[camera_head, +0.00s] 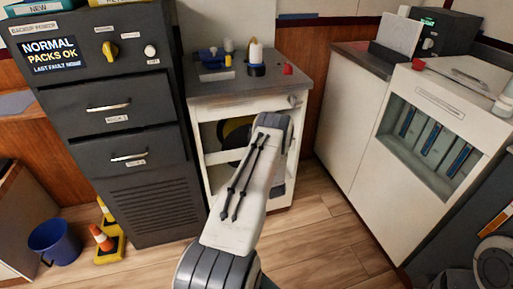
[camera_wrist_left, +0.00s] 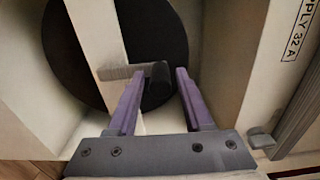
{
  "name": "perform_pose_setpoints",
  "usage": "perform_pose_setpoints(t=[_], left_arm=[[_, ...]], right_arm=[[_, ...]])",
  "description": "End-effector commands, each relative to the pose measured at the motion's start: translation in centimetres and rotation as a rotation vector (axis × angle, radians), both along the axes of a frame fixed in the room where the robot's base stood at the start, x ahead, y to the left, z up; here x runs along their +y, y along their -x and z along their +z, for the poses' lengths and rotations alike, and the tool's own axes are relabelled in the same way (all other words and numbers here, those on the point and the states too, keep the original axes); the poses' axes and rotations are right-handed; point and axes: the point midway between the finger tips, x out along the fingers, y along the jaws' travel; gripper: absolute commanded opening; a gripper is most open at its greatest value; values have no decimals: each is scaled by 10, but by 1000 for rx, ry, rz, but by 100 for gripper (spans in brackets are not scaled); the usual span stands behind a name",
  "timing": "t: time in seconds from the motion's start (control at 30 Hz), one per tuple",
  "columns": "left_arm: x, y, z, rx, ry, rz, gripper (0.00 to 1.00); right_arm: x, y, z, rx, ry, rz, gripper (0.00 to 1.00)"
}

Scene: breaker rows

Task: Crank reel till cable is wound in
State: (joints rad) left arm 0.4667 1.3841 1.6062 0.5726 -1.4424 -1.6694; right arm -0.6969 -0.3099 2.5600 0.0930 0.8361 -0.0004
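In the left wrist view the reel (camera_wrist_left: 75,50) is a large dark disc crossed by a pale upright. A grey crank arm (camera_wrist_left: 122,72) ends in a dark cylindrical handle (camera_wrist_left: 158,84). My left gripper (camera_wrist_left: 158,75) has its purple fingers apart, one on each side of the handle; I cannot tell whether they touch it. In the head view my left arm hides its gripper and the crank. No cable can be made out.
A dark drawer cabinet (camera_head: 120,110) stands left of the reel cabinet (camera_head: 240,102). A white cabinet with a slotted recess (camera_head: 430,135) is at right. A blue bucket (camera_head: 55,242) and orange-and-white cones (camera_head: 102,238) stand on the floor at left. Wooden floor is clear in front at right.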

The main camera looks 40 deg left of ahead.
Motion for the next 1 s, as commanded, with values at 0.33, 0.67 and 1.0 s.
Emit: perform_pose_setpoints(t=[0.33,0.67,1.0], left_arm=[[-2,0,0,-1,1,-1,58],[-47,26,1,2,2,-5,58],[-88,51,0,0,0,-2,58]], right_arm=[[0,0,0,0,0,0,58],[0,0,9,0,0,0,58],[0,0,14,0,0,0,58]])
